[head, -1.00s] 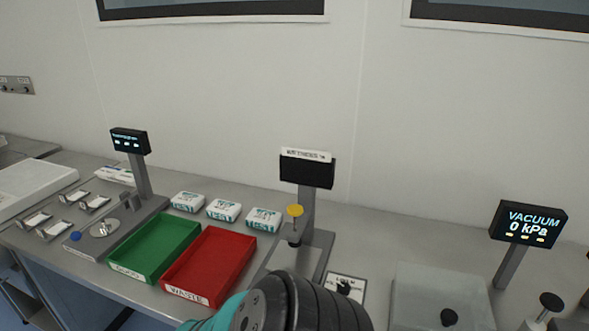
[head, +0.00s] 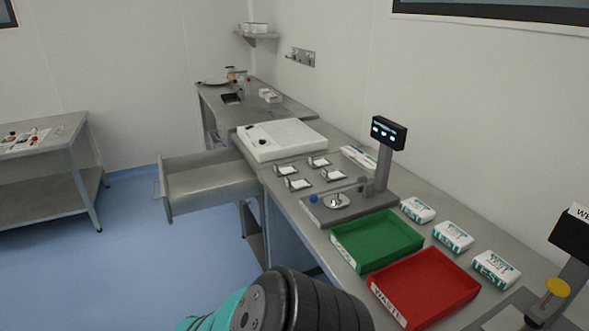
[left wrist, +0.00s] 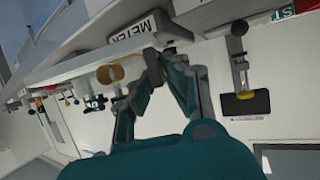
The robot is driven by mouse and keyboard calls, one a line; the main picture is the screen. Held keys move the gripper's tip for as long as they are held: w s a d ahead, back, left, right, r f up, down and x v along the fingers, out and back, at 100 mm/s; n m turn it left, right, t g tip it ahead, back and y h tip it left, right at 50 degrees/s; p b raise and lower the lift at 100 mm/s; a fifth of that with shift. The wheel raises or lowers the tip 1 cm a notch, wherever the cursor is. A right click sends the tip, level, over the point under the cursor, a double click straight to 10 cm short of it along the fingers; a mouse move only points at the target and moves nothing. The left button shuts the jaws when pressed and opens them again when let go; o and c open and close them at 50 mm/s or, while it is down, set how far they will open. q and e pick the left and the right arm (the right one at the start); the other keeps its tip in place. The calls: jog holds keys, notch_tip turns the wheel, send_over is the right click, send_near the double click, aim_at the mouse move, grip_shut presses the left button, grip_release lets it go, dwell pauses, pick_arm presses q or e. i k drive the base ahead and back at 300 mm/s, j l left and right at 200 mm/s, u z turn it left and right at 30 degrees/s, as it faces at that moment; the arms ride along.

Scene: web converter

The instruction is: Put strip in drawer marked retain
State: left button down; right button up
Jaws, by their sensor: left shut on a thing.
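An open, empty-looking metal drawer (head: 208,184) juts from the bench's left part; no retain mark is readable on it. My left gripper (left wrist: 150,58) shows in the left wrist view, its teal and grey fingers closed together. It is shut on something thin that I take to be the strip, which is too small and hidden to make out. The gripper is outside the head view, so its distance from the drawer cannot be told. My right gripper is not in view.
The bench holds a white flat unit (head: 283,139), a green tray (head: 376,239), a red waste tray (head: 424,287), several white boxes (head: 453,237) and a small display (head: 388,132). A side table (head: 40,150) stands at left. Blue floor (head: 150,255) before the drawer is clear.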

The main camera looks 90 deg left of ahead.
aim_at(222, 182)
jog(key=j+u, duration=0.25)
jog(key=u, duration=0.15)
jog(key=j+u, duration=0.25)
jog(key=u, duration=0.15)
jog(key=j+u, duration=0.5)
jog(key=u, duration=0.3)
jog(key=i+j, duration=0.15)
jog(key=j, duration=0.25)
jog(key=i+j, duration=0.2)
jog(key=j, duration=0.25)
jog(key=i+j, duration=0.15)
jog(key=j, duration=0.25)
jog(key=i+j, duration=0.15)
jog(key=j, duration=0.3)
jog(key=i+j, duration=0.2)
jog(key=j, duration=0.2)
jog(key=i+j, duration=0.15)
jog(key=j, duration=0.3)
jog(key=i+j, duration=0.15)
jog(key=j, duration=0.25)
jog(key=i+j, duration=0.15)
jog(key=j, duration=0.3)
